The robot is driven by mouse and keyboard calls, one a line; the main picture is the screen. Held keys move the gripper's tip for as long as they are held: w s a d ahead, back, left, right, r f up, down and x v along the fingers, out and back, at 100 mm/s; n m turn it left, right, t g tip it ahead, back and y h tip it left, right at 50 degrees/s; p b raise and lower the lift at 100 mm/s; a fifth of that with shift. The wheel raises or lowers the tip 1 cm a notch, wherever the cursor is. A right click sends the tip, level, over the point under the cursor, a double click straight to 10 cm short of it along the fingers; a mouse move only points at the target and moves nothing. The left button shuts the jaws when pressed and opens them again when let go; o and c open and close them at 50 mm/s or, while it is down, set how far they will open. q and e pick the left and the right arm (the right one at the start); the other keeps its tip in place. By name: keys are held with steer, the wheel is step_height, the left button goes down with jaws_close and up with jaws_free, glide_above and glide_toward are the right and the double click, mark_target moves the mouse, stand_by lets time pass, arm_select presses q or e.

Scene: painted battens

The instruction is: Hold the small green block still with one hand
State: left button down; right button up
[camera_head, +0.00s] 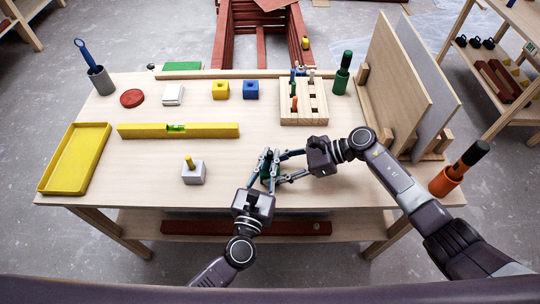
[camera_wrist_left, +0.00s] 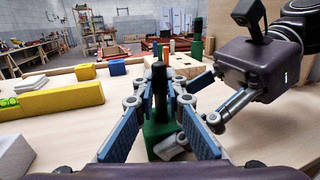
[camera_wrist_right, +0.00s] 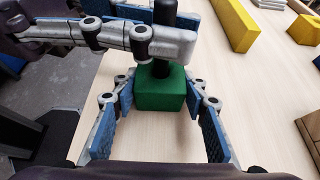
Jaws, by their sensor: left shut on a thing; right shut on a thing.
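The small green block (camera_wrist_right: 160,90) stands on the table near its front edge, with a black peg (camera_wrist_left: 158,88) standing upright out of its top. In the head view the block (camera_head: 265,174) is mostly hidden between my grippers. My right gripper (camera_wrist_right: 160,84) is low, with one finger on each side of the block, shut on it. My left gripper (camera_wrist_left: 158,100) is higher, with its fingers on both sides of the black peg, shut on it. The left gripper's fingers also cross above the block in the right wrist view.
A grey block with a yellow peg (camera_head: 193,174) stands left of my grippers. A yellow level (camera_head: 150,131) lies behind it. A wooden peg rack (camera_head: 290,113) stands behind my right gripper, beside upright boards (camera_head: 390,85). A yellow tray (camera_head: 58,180) lies far left. The front middle-left is clear.

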arm_select(q)
steer(key=shift+f, duration=0.55)
steer(key=shift+f, duration=0.35)
steer(key=shift+f, duration=0.2)
steer(key=c, duration=1.9)
jaws_free()
steer(key=v, duration=1.2)
